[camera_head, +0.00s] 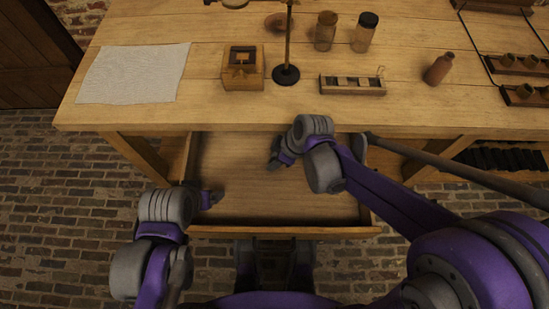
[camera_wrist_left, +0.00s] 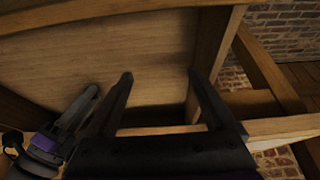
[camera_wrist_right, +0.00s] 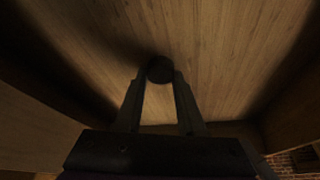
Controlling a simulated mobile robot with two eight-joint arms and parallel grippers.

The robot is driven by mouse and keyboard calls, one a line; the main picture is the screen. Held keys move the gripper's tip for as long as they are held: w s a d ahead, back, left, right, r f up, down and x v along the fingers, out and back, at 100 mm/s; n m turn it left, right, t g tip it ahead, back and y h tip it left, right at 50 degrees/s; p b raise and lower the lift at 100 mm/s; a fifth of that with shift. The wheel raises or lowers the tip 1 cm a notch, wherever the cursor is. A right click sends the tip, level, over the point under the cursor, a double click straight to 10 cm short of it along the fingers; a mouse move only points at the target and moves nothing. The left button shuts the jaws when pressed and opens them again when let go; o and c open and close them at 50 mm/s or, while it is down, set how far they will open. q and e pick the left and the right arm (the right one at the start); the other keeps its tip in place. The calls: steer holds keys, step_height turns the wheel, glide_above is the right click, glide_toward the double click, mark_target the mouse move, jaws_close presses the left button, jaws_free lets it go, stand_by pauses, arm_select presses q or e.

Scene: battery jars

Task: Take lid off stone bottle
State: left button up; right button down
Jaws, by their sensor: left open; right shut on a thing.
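A small brown bottle (camera_head: 438,70) stands on the right part of the bench top. I cannot tell whether a lid is on it. My right gripper (camera_head: 273,160) is low over the open drawer (camera_head: 325,208), well away from the bottle. In the right wrist view it is shut on a dark round thing (camera_wrist_right: 160,69), which looks like a lid; its details are lost in shadow. My left gripper (camera_head: 212,198) is at the drawer's left side. In the left wrist view its fingers (camera_wrist_left: 160,78) are apart with nothing between them.
On the bench (camera_head: 220,108) are a white cloth (camera_head: 130,73), a wooden box (camera_head: 243,75), a metal stand (camera_head: 286,74), a wooden rack (camera_head: 352,86) and two jars (camera_head: 325,31) (camera_head: 364,33). Racks with small cups (camera_head: 525,95) lie at the right. The drawer floor looks mostly bare.

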arm_select(q)
steer(key=shift+f, duration=0.15)
arm_select(e)
steer(key=shift+f, duration=0.2)
steer(key=c, duration=0.5)
jaws_free()
steer(key=shift+r, duration=0.1)
